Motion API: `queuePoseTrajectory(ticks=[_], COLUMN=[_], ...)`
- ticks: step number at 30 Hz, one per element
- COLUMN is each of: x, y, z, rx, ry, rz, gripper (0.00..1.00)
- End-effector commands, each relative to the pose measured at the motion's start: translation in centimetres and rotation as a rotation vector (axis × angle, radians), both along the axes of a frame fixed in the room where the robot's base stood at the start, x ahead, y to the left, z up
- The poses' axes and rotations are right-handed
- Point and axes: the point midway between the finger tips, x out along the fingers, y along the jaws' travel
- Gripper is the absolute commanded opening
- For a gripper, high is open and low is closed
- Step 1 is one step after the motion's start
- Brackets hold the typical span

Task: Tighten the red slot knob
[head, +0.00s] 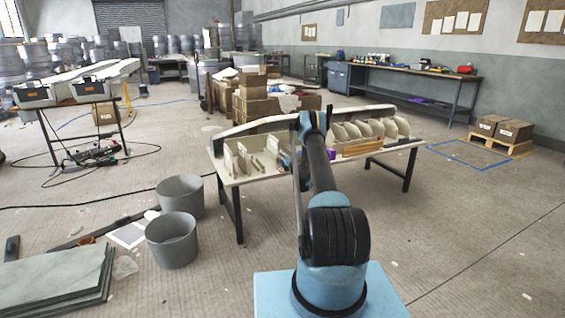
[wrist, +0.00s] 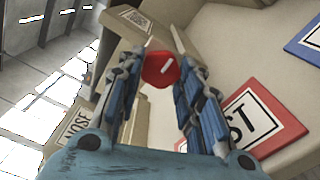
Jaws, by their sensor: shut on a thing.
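The red slot knob (wrist: 160,69) shows in the wrist view as a small red disc with a pale slot mark. It sits against a beige mould part, between the two fingers of my gripper (wrist: 163,60). My gripper is shut on the knob, one blue-and-dark finger on each side. In the head view my own arm stands in front of the mould table (head: 240,176), and I cannot make out the knob or my gripper there.
In the wrist view, a red-bordered label (wrist: 262,118) lies at the right and a blue-bordered label (wrist: 308,40) at the upper right. A "NOSE" label (wrist: 77,127) is at the lower left. Two grey buckets (head: 172,240) stand left of the table.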

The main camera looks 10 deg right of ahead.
Motion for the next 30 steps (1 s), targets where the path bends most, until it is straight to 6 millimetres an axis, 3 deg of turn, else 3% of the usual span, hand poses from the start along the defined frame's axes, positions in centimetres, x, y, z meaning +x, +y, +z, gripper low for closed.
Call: queuePoseTrajectory(ticks=[1,6,7,9,22,30], x=[0.0,0.0,0.0,0.0,-0.6,-4.7], y=[-0.9,-0.9,-0.9,-0.8,-0.4,-1.8], z=[-0.1,-0.1,-0.1,-0.1,-0.1,-0.1], rx=[-0.001,-0.002,-0.002,-0.002,-0.002,-0.002], ry=[0.000,0.000,0.000,0.000,-0.001,0.000], rz=[-0.013,-0.012,-0.012,-0.012,-0.003,-0.004], gripper=[0.10,0.10,0.40,0.54,0.54,0.54])
